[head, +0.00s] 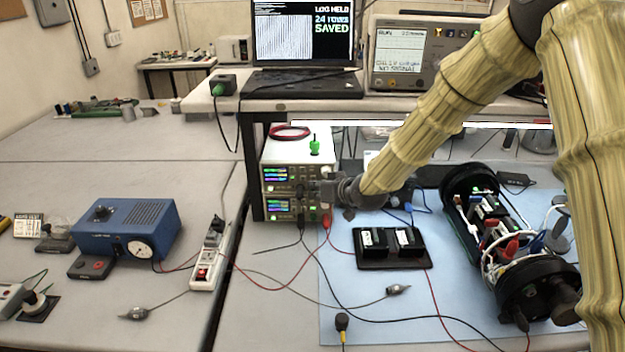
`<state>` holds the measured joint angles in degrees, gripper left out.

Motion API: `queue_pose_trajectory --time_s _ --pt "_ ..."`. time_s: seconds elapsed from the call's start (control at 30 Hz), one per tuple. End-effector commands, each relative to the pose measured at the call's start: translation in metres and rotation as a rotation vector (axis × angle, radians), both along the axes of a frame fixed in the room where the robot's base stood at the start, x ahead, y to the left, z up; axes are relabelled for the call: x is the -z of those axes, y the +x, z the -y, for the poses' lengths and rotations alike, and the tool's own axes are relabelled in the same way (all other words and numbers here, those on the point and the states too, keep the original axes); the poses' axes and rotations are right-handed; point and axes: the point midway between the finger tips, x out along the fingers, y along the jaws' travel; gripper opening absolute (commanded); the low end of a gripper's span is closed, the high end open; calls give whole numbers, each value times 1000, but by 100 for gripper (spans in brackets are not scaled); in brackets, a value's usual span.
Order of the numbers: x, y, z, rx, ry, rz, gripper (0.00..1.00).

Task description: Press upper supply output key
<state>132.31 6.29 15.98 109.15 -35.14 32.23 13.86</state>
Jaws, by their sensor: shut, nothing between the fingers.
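Two bench power supplies are stacked under the shelf in the head view. The upper supply (279,151) and the lower supply (270,214) both have lit green and blue displays on their fronts. My gripper (324,187) is shut and empty, at the right end of the upper supply's front panel. Its dark fingers cover that part of the panel, so the output key is hidden. I cannot tell whether the fingertips touch the panel.
A red cable coil (290,132) and a green-topped item (314,146) lie on the upper supply. Red and black leads run from the lower supply across the bench. A black tray (394,264) and an opened cylinder (470,200) stand on the blue mat (380,300). The laptop (304,84) is on the shelf.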

Motion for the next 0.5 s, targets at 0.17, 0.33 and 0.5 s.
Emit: queue_pose_trajectory --time_s 0.17,0.33,0.5 --pt "-1 6 0 0 1 1 0" --pt "-1 7 0 0 1 1 0" --pt "0 7 0 0 1 1 0"
